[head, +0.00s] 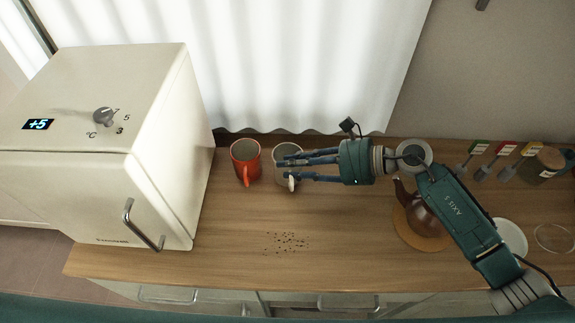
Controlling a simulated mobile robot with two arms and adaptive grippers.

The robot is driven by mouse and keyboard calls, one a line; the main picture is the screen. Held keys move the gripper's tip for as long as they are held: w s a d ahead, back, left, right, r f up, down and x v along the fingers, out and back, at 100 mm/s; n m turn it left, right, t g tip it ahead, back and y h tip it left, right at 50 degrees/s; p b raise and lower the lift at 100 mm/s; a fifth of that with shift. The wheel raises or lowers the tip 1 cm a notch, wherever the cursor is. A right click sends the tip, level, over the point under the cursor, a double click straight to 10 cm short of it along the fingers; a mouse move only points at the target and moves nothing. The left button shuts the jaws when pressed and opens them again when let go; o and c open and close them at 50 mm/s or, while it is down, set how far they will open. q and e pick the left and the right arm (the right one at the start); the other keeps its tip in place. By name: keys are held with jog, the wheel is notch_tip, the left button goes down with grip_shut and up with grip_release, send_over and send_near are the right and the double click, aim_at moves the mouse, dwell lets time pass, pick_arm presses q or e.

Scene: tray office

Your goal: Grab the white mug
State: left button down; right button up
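The white mug (287,151) stands upright near the back of the wooden counter, just right of an orange-red mug. Its handle points toward the front. My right gripper (285,170) comes in from the right, with its fingers lying across the mug in the picture and hiding part of it. The fingers are spread with a gap between them. I cannot tell whether they touch the mug. My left gripper is not in view.
The orange-red mug (245,162) stands close on the left, beside a cream fridge-like box (165,150). A brown teapot (424,216) sits under my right arm. Dark crumbs (287,243) lie on the counter (215,255). Jars and coloured-tag scoops line the right back.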

grip_shut()
jog(key=shift+r, duration=0.15)
